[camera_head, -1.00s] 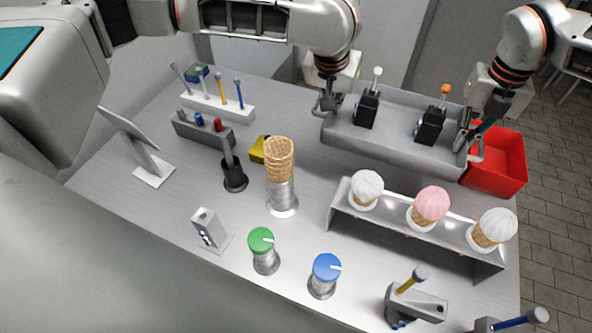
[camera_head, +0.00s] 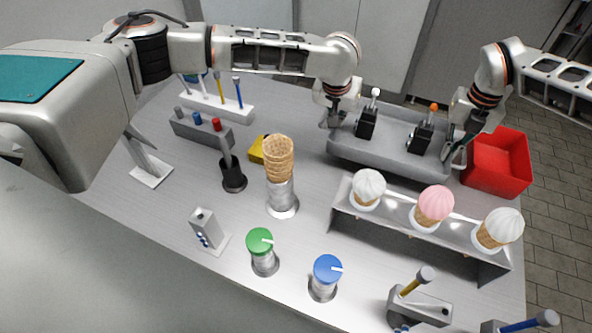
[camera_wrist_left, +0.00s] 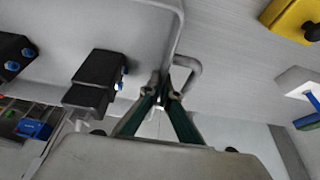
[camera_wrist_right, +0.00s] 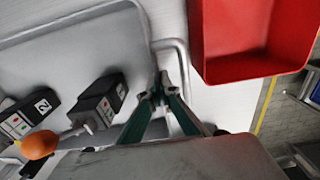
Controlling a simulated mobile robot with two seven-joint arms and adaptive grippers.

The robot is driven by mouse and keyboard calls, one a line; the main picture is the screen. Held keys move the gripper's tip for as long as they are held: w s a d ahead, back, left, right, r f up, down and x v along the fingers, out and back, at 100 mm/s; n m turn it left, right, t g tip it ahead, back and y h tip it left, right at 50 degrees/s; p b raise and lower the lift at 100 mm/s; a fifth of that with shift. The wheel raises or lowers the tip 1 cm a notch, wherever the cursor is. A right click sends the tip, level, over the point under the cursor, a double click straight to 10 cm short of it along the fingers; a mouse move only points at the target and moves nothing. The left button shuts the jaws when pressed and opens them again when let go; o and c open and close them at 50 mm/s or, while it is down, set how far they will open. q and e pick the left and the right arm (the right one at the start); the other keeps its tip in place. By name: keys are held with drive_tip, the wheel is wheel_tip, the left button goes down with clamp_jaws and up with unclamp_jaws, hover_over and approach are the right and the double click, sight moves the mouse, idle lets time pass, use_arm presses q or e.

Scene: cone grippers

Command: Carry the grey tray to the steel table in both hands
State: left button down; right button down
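The grey tray (camera_head: 385,162) is at the back right of the steel table (camera_head: 300,205) and carries two black devices, one with a white knob (camera_head: 367,122) and one with an orange knob (camera_head: 420,140). My left gripper (camera_head: 330,118) is shut on the tray's left handle; the left wrist view shows the fingertips (camera_wrist_left: 163,93) together on that handle. My right gripper (camera_head: 453,154) is shut on the right handle, with its fingertips (camera_wrist_right: 160,92) together there in the right wrist view. The tray looks about level. I cannot tell whether its underside touches the table.
A red bin (camera_head: 497,165) stands close to the tray's right end. A cone rack (camera_head: 400,218) with three ice-cream cones is in front of it. A waffle cone on a steel stand (camera_head: 281,197) and a yellow block (camera_head: 258,150) are to the left.

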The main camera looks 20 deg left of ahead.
sight(442, 164)
use_arm(q)
drive_tip(key=shift+w+a+f, duration=0.2)
drive_tip(key=shift+w+f, duration=0.2)
drive_tip(key=shift+f, duration=0.1)
use_arm(e)
drive_tip(key=shift+w+d+f, duration=0.15)
drive_tip(key=shift+w+f, duration=0.25)
drive_tip(key=shift+f, duration=0.15)
use_arm(q)
drive_tip(key=shift+f, duration=0.1)
use_arm(e)
drive_tip(key=shift+f, duration=0.1)
